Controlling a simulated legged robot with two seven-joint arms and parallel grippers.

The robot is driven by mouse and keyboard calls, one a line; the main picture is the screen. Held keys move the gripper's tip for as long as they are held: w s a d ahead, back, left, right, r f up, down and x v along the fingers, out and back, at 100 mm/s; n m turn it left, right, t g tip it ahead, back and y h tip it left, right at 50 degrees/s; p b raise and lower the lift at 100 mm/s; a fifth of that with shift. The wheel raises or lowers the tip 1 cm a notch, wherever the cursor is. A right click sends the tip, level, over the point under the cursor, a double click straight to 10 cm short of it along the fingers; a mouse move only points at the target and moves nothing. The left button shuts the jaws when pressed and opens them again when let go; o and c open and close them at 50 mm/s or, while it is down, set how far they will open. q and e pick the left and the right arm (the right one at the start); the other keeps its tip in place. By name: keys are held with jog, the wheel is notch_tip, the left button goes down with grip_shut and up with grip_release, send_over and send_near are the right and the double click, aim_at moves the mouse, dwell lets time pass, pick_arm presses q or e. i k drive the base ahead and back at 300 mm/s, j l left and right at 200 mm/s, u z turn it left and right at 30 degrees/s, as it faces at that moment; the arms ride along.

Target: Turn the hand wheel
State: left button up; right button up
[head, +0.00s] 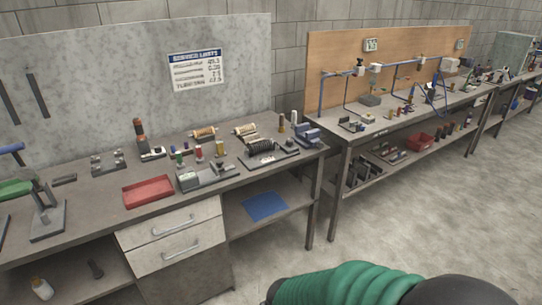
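I cannot make out a hand wheel for certain. A green rounded piece (15,189) is cut by the left edge of the head view, beside a grey stand (47,218) on the near workbench; I cannot tell whether it is a wheel. Neither my left nor my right gripper shows in the head view.
The near workbench (85,215) holds a red tray (148,191), spools, a coil spring (261,147) and a blue vise-like device (306,134). White drawers (172,236) and a blue sheet (265,206) are below. Another bench (400,125) stands right. The floor (420,220) is open at right.

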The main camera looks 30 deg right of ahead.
aim_at(289, 141)
jog(key=i+l+z, duration=0.1)
jog(key=i+l, duration=1.2)
jog(key=i+j, duration=0.05)
